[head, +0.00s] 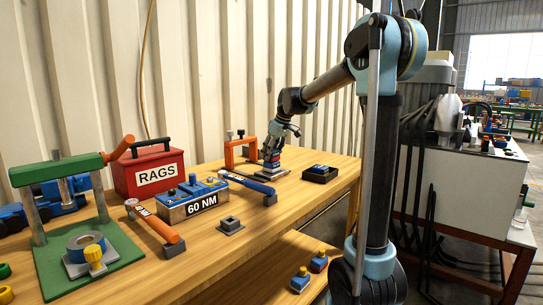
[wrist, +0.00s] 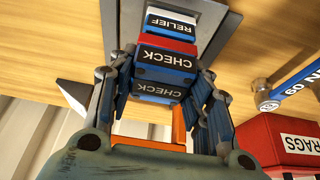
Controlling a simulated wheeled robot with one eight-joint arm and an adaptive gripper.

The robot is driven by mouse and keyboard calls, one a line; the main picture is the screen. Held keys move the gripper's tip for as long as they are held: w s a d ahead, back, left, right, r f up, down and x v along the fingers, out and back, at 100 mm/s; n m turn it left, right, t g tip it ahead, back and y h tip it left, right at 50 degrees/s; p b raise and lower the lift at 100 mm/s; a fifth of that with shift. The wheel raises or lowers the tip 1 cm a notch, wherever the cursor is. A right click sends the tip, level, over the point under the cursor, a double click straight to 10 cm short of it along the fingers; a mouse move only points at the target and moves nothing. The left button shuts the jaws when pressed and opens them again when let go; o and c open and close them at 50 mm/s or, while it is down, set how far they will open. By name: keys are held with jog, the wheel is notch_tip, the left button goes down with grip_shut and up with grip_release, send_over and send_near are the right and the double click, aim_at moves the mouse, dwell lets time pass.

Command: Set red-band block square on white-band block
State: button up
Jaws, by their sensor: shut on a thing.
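My gripper (head: 272,153) is shut on the red-band block (wrist: 162,72), which is blue with a red band and black CHECK labels. One finger lies along each side of it in the wrist view. The white-band block (wrist: 172,24), with a black RELIEF label, is just beyond the held block, over a grey plate (wrist: 226,22). The two blocks look close and roughly lined up; I cannot tell whether they touch. In the head view the gripper points down over the plate (head: 268,175), and the fingers hide much of the blocks.
An orange frame (head: 240,145) stands behind left of the plate. A black tray (head: 320,178) with a blue piece is close on the right.

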jog(key=shift+f, duration=0.2)
jog(key=o, duration=1.4)
jog(key=shift+r, duration=0.15)
jog(key=v, duration=1.2)
jog(key=s+d+f+m+h, duration=0.1)
jog(key=s+d+f+m, duration=0.1)
jog(key=s+d+f, duration=0.35)
jog(key=s+d+f+m, duration=0.1)
jog(key=s+d+f, duration=0.2)
jog(key=s, duration=0.5)
jog(key=s+d+f+m+h, duration=0.1)
jog(key=s+d+f+m, duration=0.1)
jog(key=s+d+f, duration=0.4)
jog(key=s+d+f+m, duration=0.1)
jog(key=s+d+f, duration=0.1)
jog(key=s+f, duration=0.3)
jog(key=s+d+f+m+h, duration=0.1)
jog(key=s+d+f+m, duration=0.1)
jog(key=s+f, duration=0.4)
jog(key=s+d+f+m, duration=0.2)
jog(key=s+f, duration=0.4)
jog(key=s, duration=0.1)
jog(key=shift+s+d+g, duration=0.1)
jog(key=shift+s+g, duration=0.15)
jog(key=shift+g, duration=0.05)
